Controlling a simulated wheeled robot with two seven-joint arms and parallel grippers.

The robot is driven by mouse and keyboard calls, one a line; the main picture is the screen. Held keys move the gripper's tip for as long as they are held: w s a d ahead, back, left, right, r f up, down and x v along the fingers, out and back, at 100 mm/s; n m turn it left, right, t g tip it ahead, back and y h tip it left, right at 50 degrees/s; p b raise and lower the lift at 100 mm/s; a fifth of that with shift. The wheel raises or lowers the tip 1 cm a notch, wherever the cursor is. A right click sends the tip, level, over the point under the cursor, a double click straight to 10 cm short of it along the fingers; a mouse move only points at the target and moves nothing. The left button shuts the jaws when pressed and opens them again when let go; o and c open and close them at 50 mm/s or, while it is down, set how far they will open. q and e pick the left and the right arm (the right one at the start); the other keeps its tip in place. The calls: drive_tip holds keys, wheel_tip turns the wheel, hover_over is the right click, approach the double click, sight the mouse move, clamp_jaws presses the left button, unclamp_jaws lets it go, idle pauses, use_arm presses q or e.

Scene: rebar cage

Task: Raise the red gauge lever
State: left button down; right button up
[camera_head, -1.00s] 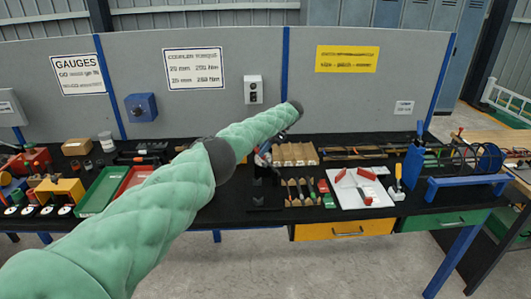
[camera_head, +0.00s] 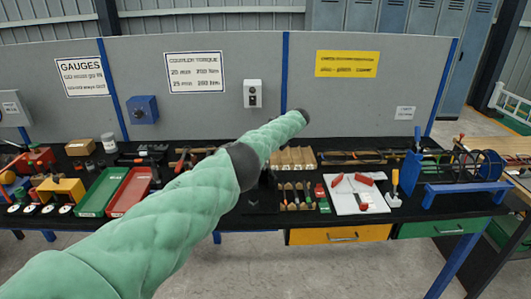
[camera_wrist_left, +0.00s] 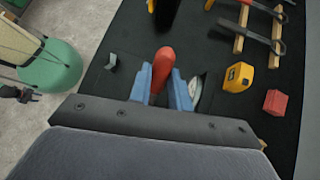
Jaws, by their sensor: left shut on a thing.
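In the left wrist view the blue fingers of my left gripper (camera_wrist_left: 166,90) are shut on the red lever (camera_wrist_left: 163,66). Its rounded red end sticks out past the fingertips, over the black bench top. A pale round part (camera_wrist_left: 196,92), possibly a gauge dial, shows just right of the fingers. The lever's lower part and its base are hidden by the gripper. In the head view my left arm covers the gripper and the lever.
A yellow tape measure (camera_wrist_left: 238,77) and a red block (camera_wrist_left: 277,102) lie close to the right of the gripper. A tool rack (camera_wrist_left: 258,25) stands beyond. In the head view, green (camera_head: 103,192) and red (camera_head: 131,190) trays and a white board (camera_head: 357,196) are on the bench.

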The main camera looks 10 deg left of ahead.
use_arm(q)
drive_tip(key=shift+d+f, duration=0.1)
drive_tip(key=shift+f, duration=0.15)
use_arm(e)
drive_tip(key=shift+s+f, duration=0.15)
drive_tip(key=shift+s, duration=0.35)
drive_tip(key=shift+w, duration=0.1)
use_arm(q)
drive_tip(key=c, duration=1.3)
unclamp_jaws()
drive_tip(key=shift+r, duration=0.1)
use_arm(e)
drive_tip(key=shift+w+d+r, duration=0.2)
drive_tip(key=shift+w+d, duration=0.1)
drive_tip(key=shift+w, duration=0.3)
